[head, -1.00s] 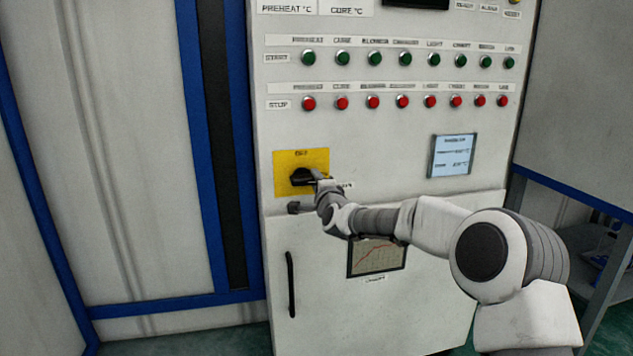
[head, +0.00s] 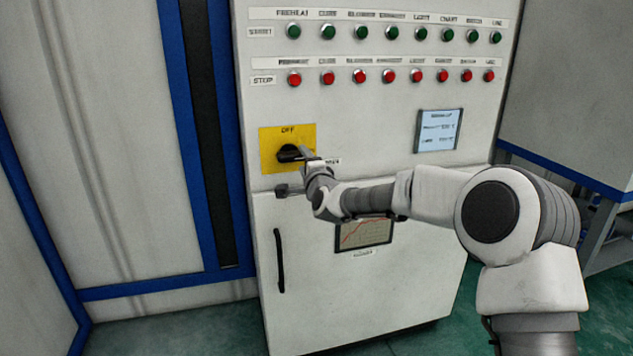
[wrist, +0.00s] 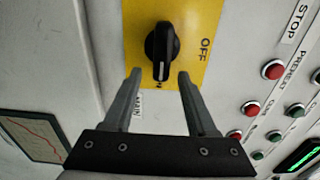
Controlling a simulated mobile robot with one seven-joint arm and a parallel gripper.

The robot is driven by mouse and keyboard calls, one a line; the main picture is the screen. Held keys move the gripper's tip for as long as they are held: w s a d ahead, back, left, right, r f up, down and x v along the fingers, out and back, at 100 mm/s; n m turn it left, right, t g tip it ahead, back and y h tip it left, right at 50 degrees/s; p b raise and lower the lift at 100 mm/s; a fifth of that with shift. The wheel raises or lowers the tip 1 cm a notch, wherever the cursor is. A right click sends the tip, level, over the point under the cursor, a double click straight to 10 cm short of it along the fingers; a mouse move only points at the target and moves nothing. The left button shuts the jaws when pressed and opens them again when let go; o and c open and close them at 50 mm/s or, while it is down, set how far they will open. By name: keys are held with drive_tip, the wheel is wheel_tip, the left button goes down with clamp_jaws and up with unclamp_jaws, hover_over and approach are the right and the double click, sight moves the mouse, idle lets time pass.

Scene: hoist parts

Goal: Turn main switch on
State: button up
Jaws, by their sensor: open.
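The main switch is a black rotary knob (head: 289,153) on a yellow plate (head: 268,160) of the grey cabinet. In the wrist view the knob (wrist: 162,45) has a white line at its lower end, pointing at a partly hidden letter on the plate's edge. The word OFF stands to its right there, and above the knob in the head view. My gripper (wrist: 160,75) is open. Its two fingers flank the lower end of the knob, with a visible gap on each side. In the head view my gripper (head: 312,163) is at the knob's right side.
Rows of green buttons (head: 378,33) and red buttons (head: 388,76) are above the switch. A small screen (head: 438,131) is to the right and a chart window (head: 365,233) below. A cabinet door handle (head: 279,260) is at lower left.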

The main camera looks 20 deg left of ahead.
drive_tip(key=p+v, duration=0.2)
drive_tip(key=v, duration=1.2)
drive_tip(key=shift+s, duration=0.3)
drive_tip(key=shift+a, duration=0.1)
